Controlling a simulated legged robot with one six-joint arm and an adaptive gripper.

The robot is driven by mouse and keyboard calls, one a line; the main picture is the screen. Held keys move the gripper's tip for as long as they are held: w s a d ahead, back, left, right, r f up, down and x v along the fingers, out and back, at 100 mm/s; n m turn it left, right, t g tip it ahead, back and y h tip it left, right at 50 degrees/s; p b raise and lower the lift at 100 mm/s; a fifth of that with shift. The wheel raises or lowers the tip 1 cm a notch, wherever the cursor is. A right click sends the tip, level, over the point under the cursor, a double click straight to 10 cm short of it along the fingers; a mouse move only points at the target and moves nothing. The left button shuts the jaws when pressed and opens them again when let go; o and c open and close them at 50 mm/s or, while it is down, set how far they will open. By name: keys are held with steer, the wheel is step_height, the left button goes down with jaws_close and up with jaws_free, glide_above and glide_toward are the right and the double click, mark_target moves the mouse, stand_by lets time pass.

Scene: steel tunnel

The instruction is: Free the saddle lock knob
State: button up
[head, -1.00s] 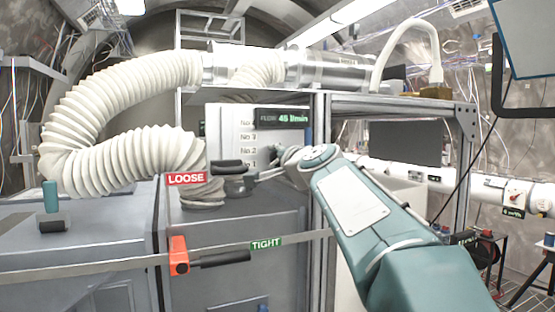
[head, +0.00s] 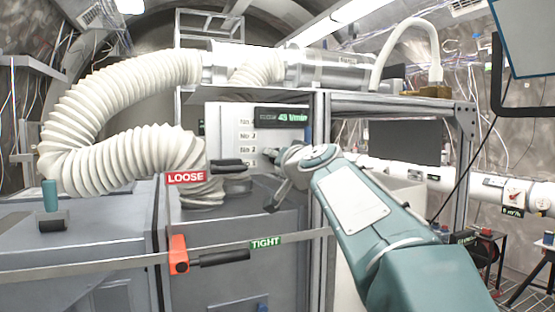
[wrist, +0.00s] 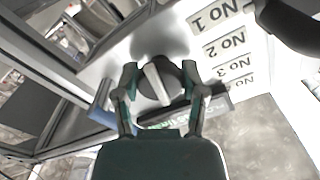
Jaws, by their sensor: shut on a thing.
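In the wrist view my gripper (wrist: 160,76) has its two fingers on either side of a dark round knob (wrist: 175,82) with a pale bar across it, shut on it. The knob is in front of the white panel. I cannot tell whether this is the saddle lock knob. In the head view my gripper (head: 276,170) is small, in front of the panel's lower right, and its grip is unclear. An orange saddle block (head: 179,254) with a black handle (head: 225,258) sits on the rail by a green TIGHT tag (head: 266,242). A red LOOSE tag (head: 187,177) hangs by the hose.
The white panel (head: 226,122) bears No labels and a flow display (head: 281,118). A ribbed hose (head: 110,155) fills the left. A steel frame post (head: 317,190) stands close to my arm. The rail (head: 90,266) crosses the front of the grey cabinets.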

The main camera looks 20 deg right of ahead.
steer(key=shift+w+f, duration=0.15)
steer(key=shift+f, duration=0.2)
steer(key=o, duration=1.1)
steer(key=shift+o, duration=0.2)
steer(key=shift+r, duration=0.2)
steer(key=s, duration=1.2)
steer(key=shift+a+f, duration=0.1)
steer(key=shift+a, duration=0.05)
